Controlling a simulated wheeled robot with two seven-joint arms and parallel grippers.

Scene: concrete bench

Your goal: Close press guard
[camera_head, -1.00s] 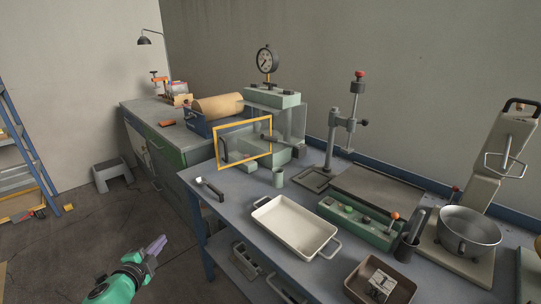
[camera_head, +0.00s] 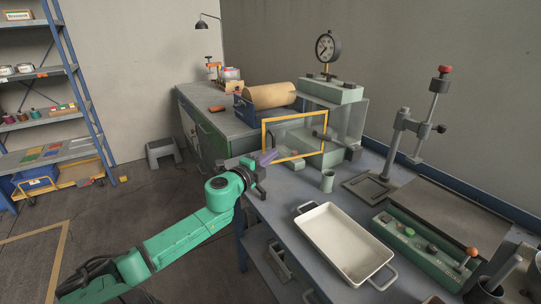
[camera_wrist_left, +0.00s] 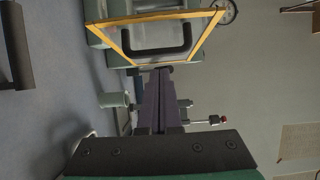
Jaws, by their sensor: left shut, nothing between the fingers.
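The press (camera_head: 330,90), pale green with a round dial gauge (camera_head: 327,47) on top, stands at the back of the bench. Its guard (camera_head: 295,117) is a clear panel in a yellow frame, standing out from the press's front left side. My left gripper (camera_head: 268,157) is at the guard's lower left, with its purple fingers shut and empty. In the left wrist view, the fingertips (camera_wrist_left: 158,71) point at the yellow frame (camera_wrist_left: 150,18) and its dark handle (camera_wrist_left: 160,50). I cannot tell whether they touch. My right gripper is out of view.
A grey-green cup (camera_head: 327,181) stands in front of the press. A white tray (camera_head: 345,243) and a green control box (camera_head: 425,240) lie nearer. A drill-like stand (camera_head: 405,145) is to the right. A brown roll (camera_head: 270,96) is behind left.

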